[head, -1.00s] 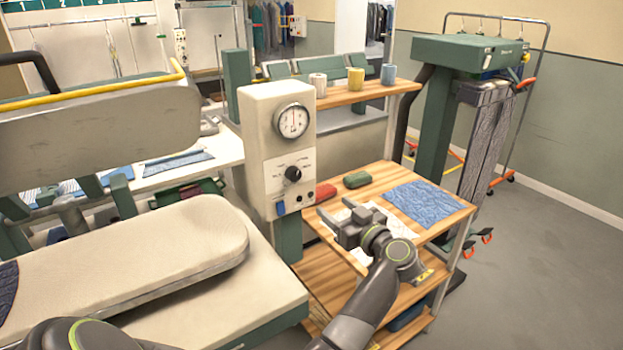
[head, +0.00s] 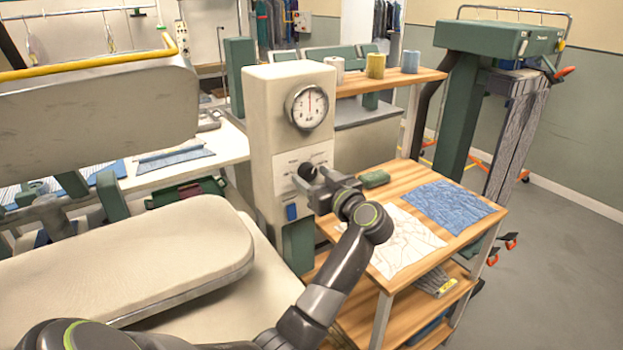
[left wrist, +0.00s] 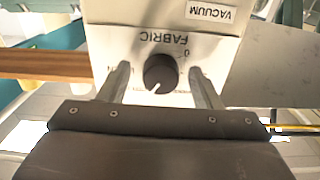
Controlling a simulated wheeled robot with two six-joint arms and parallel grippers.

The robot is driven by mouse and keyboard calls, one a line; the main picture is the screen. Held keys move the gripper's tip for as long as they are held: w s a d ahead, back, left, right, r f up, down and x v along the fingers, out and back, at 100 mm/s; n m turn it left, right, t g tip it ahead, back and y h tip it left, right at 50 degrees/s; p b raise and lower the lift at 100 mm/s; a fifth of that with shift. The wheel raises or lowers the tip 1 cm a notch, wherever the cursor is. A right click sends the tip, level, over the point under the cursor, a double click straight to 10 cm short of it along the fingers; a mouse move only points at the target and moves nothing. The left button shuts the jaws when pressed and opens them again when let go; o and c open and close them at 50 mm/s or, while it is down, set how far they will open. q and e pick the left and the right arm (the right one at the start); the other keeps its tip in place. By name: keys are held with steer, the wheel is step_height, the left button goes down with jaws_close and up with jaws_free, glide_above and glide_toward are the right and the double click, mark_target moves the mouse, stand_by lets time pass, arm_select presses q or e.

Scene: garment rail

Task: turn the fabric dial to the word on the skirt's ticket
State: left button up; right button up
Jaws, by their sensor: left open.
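The fabric dial is a round black knob (head: 308,171) on the white front plate of the cream control box (head: 262,140). In the left wrist view the knob (left wrist: 160,74) shows a white pointer line, below the upside-down word FABRIC. My left gripper (head: 310,184) is right at the knob. In the wrist view its open fingers (left wrist: 160,84) stand on either side of the knob, with gaps visible. The fingers hide most of the words around the dial. I cannot make out the skirt or its ticket. My right gripper is not in view.
A round gauge (head: 307,106) sits above the dial, and a blue switch (head: 292,212) below it. The padded pressing board (head: 120,260) is at left. A wooden table (head: 400,178) at right holds white cloth, blue cloth and a green block (head: 375,179).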

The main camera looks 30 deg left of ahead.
arm_select(q)
steer(key=shift+s+d+r, duration=0.1)
steer(key=shift+s+r, duration=0.05)
steer(key=shift+r, duration=0.05)
steer(key=shift+f, duration=0.1)
steer(key=c, duration=1)
